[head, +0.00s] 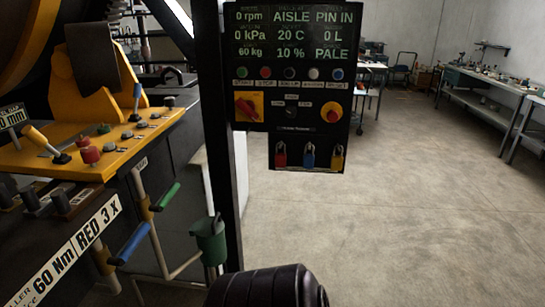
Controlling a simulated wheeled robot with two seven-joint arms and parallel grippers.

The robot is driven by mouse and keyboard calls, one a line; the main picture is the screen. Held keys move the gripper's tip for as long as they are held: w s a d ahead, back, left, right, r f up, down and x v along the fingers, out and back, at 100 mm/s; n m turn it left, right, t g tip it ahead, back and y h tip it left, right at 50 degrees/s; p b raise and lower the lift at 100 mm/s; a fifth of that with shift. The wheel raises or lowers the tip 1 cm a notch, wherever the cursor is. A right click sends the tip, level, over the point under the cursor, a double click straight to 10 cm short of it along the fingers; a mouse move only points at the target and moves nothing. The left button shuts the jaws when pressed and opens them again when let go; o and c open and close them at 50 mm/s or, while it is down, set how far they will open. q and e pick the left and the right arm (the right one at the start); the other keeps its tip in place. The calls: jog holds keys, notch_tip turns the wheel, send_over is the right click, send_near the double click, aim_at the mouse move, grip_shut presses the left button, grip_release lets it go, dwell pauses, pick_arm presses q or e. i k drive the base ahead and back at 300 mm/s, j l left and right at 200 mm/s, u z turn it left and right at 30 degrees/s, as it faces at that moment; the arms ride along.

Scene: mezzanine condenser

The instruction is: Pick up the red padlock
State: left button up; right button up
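The red padlock (281,159) hangs upright on a small black board (308,137) under the control panel. It is the leftmost of three padlocks in a row. The blue padlock (309,159) hangs in the middle and the yellow padlock (337,160) on the right, with small gaps between them. A black rounded part, likely a link of my arm, rises at the bottom edge, well below the padlocks. No gripper fingers show, so neither gripper is in view.
The control panel (290,73) has lit readouts, buttons and red rotary switches. A dark post stands at its left. A yellow bench (95,150) with levers and knobs fills the left, with a green cup (209,243) beside it. The floor (400,220) at right is clear.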

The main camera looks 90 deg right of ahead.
aim_at(280, 158)
jog(key=z, duration=2.85)
